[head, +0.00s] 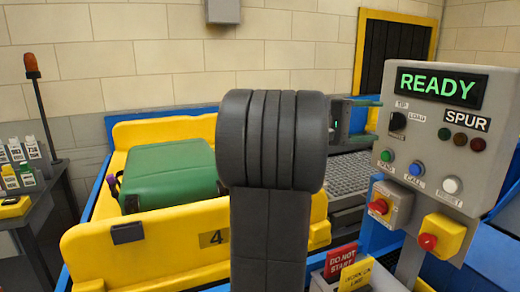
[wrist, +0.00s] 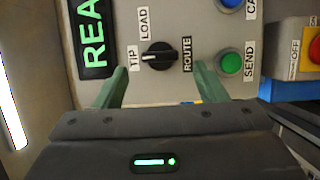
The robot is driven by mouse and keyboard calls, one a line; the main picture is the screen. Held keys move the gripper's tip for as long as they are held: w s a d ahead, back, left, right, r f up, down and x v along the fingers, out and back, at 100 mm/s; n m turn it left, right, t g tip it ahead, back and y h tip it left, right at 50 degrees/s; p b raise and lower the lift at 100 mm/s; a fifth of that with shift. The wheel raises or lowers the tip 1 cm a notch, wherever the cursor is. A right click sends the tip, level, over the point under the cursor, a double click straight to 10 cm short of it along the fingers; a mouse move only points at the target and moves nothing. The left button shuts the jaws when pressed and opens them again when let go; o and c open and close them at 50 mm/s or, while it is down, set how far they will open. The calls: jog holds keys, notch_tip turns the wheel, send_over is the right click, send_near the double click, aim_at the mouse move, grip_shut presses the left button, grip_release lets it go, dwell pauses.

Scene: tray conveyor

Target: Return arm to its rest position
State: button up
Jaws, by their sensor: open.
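My gripper (wrist: 160,78) is open and empty. Its two green fingers stand apart in the wrist view, on either side of and just below a black selector knob (wrist: 159,56). Whether the fingers touch the panel is not clear. The knob's white mark lies at its left end, on the side of the TIP label. In the head view my dark arm fills the middle, and my gripper (head: 366,103) shows partly behind it, pointing at the grey control panel (head: 425,155) and its knob (head: 398,121).
The panel reads READY on its display (head: 441,88), with several buttons below. A red knob on a yellow box (head: 443,238) sits beneath. A yellow tray numbered 4 (head: 150,255) holds a green suitcase (head: 165,172). A side table (head: 30,215) with a beacon stands left.

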aim_at(391, 120)
jog(key=a, duration=0.9)
jog(key=d, duration=1.4)
jog(key=shift+p, duration=0.35)
jog(key=m, duration=0.1)
jog(key=m+y, duration=0.1)
jog(key=m, duration=0.1)
jog(key=shift+a+r+p, duration=0.15)
jog(key=shift+r+p, duration=0.1)
jog(key=shift+p, duration=0.15)
jog(key=shift+m+t+y+p, duration=0.3)
jog(key=shift+m+y, duration=0.2)
jog(key=shift+m, duration=0.4)
jog(key=m+t+y+p, duration=0.1)
jog(key=m, duration=0.1)
jog(key=m+y+p, duration=0.1)
jog(key=m, duration=0.1)
jog(key=shift+s+r+t, duration=0.15)
jog(key=shift+t, duration=0.25)
jog(key=shift+m, duration=0.5)
jog(key=shift+b+v, duration=0.35)
jog(key=shift+v, duration=2.5)
jog(key=shift+a, duration=0.1)
